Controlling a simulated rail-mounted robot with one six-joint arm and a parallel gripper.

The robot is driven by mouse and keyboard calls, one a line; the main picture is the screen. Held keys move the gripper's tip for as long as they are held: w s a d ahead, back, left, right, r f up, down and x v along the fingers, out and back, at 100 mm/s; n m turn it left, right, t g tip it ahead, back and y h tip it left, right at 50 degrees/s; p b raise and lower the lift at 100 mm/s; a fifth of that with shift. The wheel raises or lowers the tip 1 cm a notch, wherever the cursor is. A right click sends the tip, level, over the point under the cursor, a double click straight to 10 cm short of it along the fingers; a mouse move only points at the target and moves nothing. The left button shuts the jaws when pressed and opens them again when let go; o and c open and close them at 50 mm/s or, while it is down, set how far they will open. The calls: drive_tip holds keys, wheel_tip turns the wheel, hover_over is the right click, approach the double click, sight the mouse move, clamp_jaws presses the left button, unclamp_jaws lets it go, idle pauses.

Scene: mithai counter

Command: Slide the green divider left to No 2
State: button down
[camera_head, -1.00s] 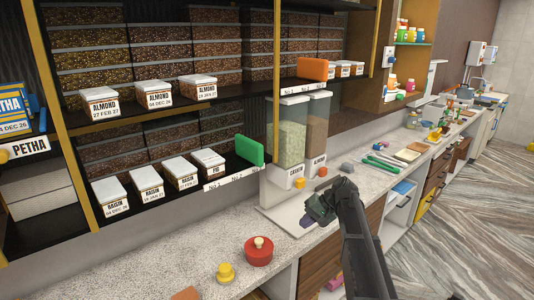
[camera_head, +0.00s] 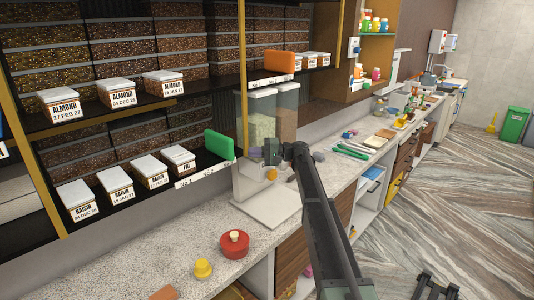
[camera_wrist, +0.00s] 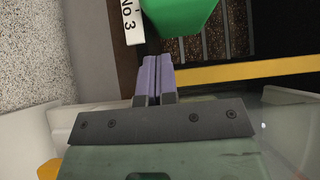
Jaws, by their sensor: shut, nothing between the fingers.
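The green divider (camera_head: 219,146) stands upright at the right end of the lower shelf, to the right of the FIG box (camera_head: 178,158). In the wrist view the green divider (camera_wrist: 180,14) is just ahead of my fingertips, beside a "No 3" label (camera_wrist: 130,22). My gripper (camera_head: 257,155) is to the right of the divider at about shelf height. Its purple fingers (camera_wrist: 155,62) are shut together and empty, with a small gap to the divider. The label strip (camera_head: 203,173) runs along the shelf edge below the divider; its numbers are too small to read surely in the head view.
A yellow post (camera_head: 241,80) rises right by the divider. Clear dispensers (camera_head: 287,105) stand behind my gripper. Raisin boxes (camera_head: 116,184) line the lower shelf to the left. An orange divider (camera_head: 279,60) is on the upper shelf. A red lidded pot (camera_head: 234,244) sits on the counter.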

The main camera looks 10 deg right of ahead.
drive_tip(key=a, duration=0.1)
drive_tip(key=s+a, duration=0.1)
drive_tip(key=a, duration=0.1)
drive_tip(key=s+a, duration=0.1)
drive_tip(key=shift+a, duration=0.3)
